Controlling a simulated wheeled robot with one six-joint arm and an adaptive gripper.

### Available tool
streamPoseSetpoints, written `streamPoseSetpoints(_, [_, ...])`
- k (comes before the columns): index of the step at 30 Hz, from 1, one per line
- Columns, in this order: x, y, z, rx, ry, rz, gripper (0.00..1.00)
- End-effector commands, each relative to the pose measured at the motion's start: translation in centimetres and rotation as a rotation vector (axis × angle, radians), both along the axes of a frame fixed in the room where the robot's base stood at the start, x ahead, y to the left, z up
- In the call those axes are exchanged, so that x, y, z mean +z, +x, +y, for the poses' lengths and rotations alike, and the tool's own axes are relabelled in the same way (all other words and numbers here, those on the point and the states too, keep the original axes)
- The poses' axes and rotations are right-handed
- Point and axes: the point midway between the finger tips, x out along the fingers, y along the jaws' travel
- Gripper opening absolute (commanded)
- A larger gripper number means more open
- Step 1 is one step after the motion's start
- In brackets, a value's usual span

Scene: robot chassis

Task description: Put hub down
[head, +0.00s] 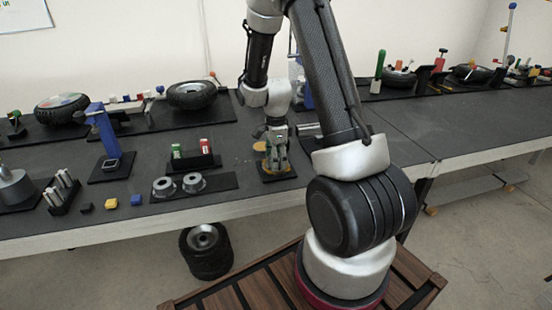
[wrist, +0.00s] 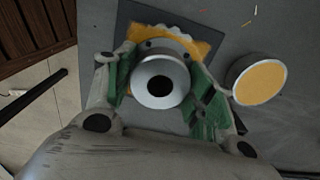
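A silver round hub (wrist: 157,97) with a dark centre hole sits between the green-padded fingers of my gripper (wrist: 160,75) in the wrist view. The pads lie against both its sides. Behind it is a yellow, scalloped-edge fixture (wrist: 172,33) on a dark square plate (wrist: 126,16). In the head view my gripper (head: 276,150) points down over that plate (head: 282,176), with the yellow fixture (head: 260,147) partly hidden behind the fingers. The hub is hidden there, and I cannot tell whether it touches the fixture.
Two more silver hubs (head: 194,182) lie on a black tray (head: 222,181) to the left. A cylinder with a yellow face (wrist: 260,80) stands right of the fixture in the wrist view.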

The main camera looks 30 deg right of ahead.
Motion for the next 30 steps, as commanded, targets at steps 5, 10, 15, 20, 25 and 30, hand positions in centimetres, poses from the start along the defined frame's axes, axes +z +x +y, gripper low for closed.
streamPoseSetpoints(5, [0.0,0.0,0.0,0.0,0.0,0.0,0.68])
streamPoseSetpoints(10, [0.1,0.0,0.0,0.0,0.0,0.0,0.68])
streamPoseSetpoints(15, [1.6,0.1,0.0,0.0,0.0,-0.004,0.68])
streamPoseSetpoints(20, [5.0,0.1,0.0,0.0,-0.001,-0.006,0.68])
streamPoseSetpoints(25, [8.8,0.1,0.0,0.0,0.0,-0.004,0.68])
streamPoseSetpoints(30, [11.4,0.1,0.0,0.0,-0.001,-0.003,0.68])
